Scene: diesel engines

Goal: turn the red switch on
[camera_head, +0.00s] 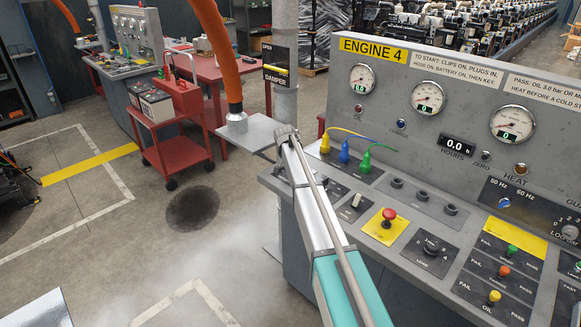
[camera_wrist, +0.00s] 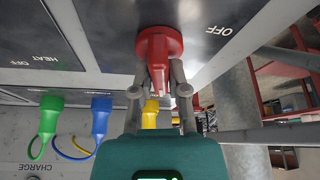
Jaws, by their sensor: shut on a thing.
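The red switch (camera_wrist: 158,45) is in the upper middle of the wrist view, a round red knob with a raised handle on a dark plate. An OFF label (camera_wrist: 223,30) is on the plate to its right, upside down in this view. My gripper (camera_wrist: 162,82) has its two fingers closed on either side of the handle, touching it. The switch's exact setting is hard to tell. In the head view my arm covers that part of the panel, and neither the switch nor my fingertips show clearly.
Yellow, blue and green plugs (camera_head: 366,160) with cables stand close by on the Engine 4 console (camera_head: 420,165). A red mushroom button (camera_head: 389,214) on a yellow plate lies right of my arm. A grey post (camera_head: 286,105) stands behind.

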